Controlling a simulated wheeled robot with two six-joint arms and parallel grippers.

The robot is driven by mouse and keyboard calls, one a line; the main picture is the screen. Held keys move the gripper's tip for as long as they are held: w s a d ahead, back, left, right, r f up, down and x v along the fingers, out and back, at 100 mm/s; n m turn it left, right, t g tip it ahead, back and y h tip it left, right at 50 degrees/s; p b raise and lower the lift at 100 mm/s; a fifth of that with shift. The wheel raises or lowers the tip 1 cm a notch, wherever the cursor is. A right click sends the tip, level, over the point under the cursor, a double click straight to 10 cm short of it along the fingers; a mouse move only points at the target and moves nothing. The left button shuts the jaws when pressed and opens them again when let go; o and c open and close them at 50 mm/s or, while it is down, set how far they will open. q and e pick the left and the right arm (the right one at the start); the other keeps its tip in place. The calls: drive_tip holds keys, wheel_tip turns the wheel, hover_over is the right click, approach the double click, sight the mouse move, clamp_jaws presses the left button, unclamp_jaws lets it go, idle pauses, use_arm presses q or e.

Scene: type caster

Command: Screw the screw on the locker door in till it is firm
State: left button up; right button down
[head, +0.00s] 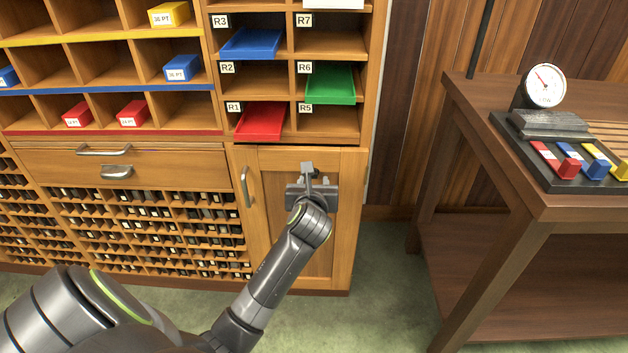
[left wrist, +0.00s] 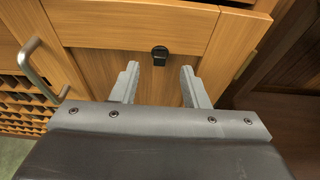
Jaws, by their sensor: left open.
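The wooden locker door (head: 270,215) is at the lower middle of the head view, below the pigeonholes, and looks shut. My left gripper (head: 309,176) is in front of its upper part and covers that area. In the left wrist view, the screw (left wrist: 160,54) shows as a small dark head on the door (left wrist: 103,58). My left gripper (left wrist: 159,76) is open there, its fingers apart, with the screw just beyond and between the tips in the picture. I see no finger touching it. How deep the screw sits cannot be told. My right gripper is not in view.
A metal door handle (head: 246,187) is left of my gripper. Above are pigeonholes with a red tray (head: 262,121) and a green tray (head: 330,84). A wooden table (head: 490,95) with a dial gauge (head: 543,86) stands at the right. Green floor (head: 385,270) lies clear between.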

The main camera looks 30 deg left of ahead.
sight(315, 176)
use_arm(q)
drive_tip(key=b+x, duration=0.1)
drive_tip(key=x, duration=0.4)
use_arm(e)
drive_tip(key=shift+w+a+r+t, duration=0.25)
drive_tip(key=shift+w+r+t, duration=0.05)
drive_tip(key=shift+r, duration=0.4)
use_arm(q)
drive_tip(key=c, duration=0.8)
clamp_jaws()
